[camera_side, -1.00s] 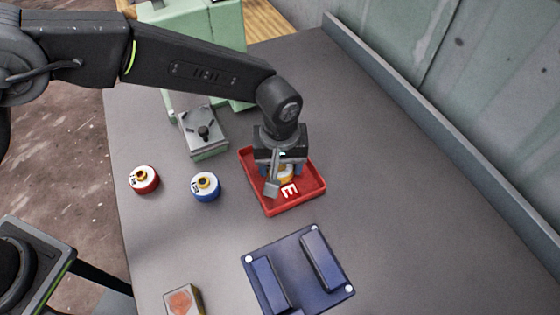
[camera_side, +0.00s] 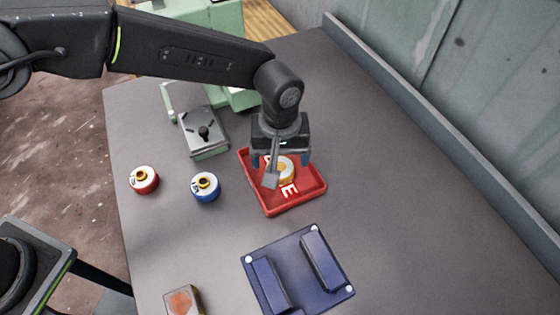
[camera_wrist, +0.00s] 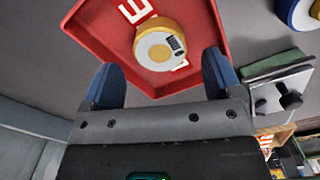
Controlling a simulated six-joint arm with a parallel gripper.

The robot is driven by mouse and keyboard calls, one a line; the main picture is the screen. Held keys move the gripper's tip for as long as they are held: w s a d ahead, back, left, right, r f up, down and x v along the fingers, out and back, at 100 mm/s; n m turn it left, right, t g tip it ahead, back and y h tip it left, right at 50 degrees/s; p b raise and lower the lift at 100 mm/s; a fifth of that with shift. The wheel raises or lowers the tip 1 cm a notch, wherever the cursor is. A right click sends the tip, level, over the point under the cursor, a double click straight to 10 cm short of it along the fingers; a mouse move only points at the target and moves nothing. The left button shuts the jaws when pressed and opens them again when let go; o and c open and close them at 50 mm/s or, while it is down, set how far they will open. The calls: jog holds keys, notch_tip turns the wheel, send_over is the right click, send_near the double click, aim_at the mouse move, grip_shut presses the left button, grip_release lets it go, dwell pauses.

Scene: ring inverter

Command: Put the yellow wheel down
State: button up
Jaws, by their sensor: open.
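The yellow wheel (camera_wrist: 159,46) lies flat in the red tray (camera_wrist: 198,40), on the tray's floor, with its pale face and a small dark label up. In the side view the wheel (camera_side: 286,168) is partly hidden by my gripper, and the red tray (camera_side: 311,198) surrounds it. My gripper (camera_wrist: 164,78) is open, with its blue fingers apart and nothing between them. In the wrist view the wheel lies beyond the fingertips, clear of both. In the side view my gripper (camera_side: 281,162) is above the tray.
A red wheel (camera_side: 144,180) and a blue wheel (camera_side: 206,187) stand left of the tray. A grey-topped green fixture (camera_side: 205,133) is behind them. A dark blue block with two raised bars (camera_side: 298,270) lies in front. The table's right side is clear.

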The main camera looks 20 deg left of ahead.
aim_at(280, 167)
notch_tip(280, 167, up, 9)
dwell(0.3)
jog(key=shift+r, duration=0.15)
jog(key=s+a+r+m+t, duration=0.1)
jog(key=s+a+r, duration=0.1)
jog(key=a+r, duration=0.55)
jog(key=s+a+r+m+t, duration=0.1)
jog(key=a+r, duration=0.3)
jog(key=a, duration=0.6)
jog(key=s+a+f+m+t, duration=0.1)
jog(key=s+a+m+t, duration=0.1)
jog(key=s+a, duration=1.2)
jog(key=shift+s+a+f+t, duration=0.2)
jog(key=shift+s+a+t, duration=0.2)
jog(key=shift+s+t, duration=0.3)
jog(key=shift+w, duration=0.15)
